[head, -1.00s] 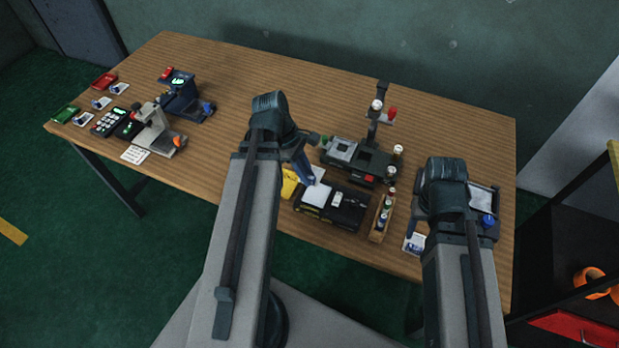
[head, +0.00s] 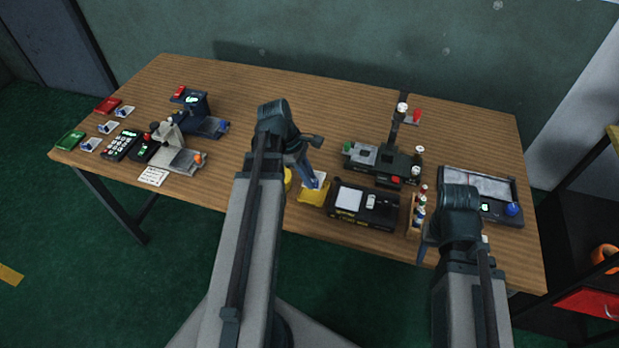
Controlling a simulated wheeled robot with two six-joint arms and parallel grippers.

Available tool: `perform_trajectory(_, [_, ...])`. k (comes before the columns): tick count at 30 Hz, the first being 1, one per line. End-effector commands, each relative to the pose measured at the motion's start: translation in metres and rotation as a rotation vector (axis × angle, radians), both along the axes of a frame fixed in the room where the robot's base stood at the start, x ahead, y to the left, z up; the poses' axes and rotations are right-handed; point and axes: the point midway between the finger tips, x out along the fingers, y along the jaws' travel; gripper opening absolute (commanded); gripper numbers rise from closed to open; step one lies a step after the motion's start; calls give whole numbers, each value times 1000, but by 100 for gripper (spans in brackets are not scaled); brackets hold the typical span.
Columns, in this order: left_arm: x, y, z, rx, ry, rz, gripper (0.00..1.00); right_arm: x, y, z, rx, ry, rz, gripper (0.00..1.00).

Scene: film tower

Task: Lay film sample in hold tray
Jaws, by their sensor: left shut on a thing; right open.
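My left gripper (head: 312,182) is shut on a small whitish film sample (head: 321,178), partly hidden by the blue fingers. It holds the sample at the yellow tray (head: 314,196), which I take for the hold tray. The sample overlaps the tray's far part in the head view; I cannot tell whether they touch. My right gripper (head: 427,246) is open near the table's front edge, mostly hidden behind its own arm.
Right of the yellow tray stand a black device with a white pad (head: 349,198) and a wooden bottle rack (head: 413,214). Behind is a dark stand (head: 388,160). A light-topped device (head: 480,186) lies at right. Red (head: 107,105) and green trays (head: 70,140) lie far left. The table's back middle is clear.

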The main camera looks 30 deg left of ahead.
Motion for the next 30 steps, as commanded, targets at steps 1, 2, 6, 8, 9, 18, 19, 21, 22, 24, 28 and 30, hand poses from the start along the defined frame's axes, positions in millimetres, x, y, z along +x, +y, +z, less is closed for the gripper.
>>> perform_trajectory(1, [0,0,-5,0,0,0,0,0,0,-5,0,0,0,52])
perform_trajectory(2, [0,0,-6,0,0,0,0,0,0,-7,0,0,0,52])
perform_trajectory(6, [0,0,-17,0,0,-1,0,0,0,-17,0,0,0,52])
perform_trajectory(8, [0,0,-22,0,0,-1,0,0,0,-22,0,0,0,52])
perform_trajectory(9, [0,0,-26,0,0,-1,0,0,0,-26,0,0,0,52])
perform_trajectory(18, [0,0,-49,0,0,-1,0,0,0,-50,0,0,1,52])
perform_trajectory(19, [0,0,-50,0,0,-1,0,0,0,-51,0,0,1,52])
perform_trajectory(21, [0,0,-52,0,0,-1,0,0,0,-52,0,0,1,52])
perform_trajectory(22, [0,0,-52,0,0,-1,0,0,0,-52,0,0,1,52])
perform_trajectory(24, [0,0,-52,0,0,-1,0,0,0,-52,0,0,1,52])
perform_trajectory(28, [0,0,-51,0,0,-1,0,0,0,-51,0,0,1,52])
perform_trajectory(30, [0,0,-51,0,0,-1,0,0,0,-51,0,0,1,52])
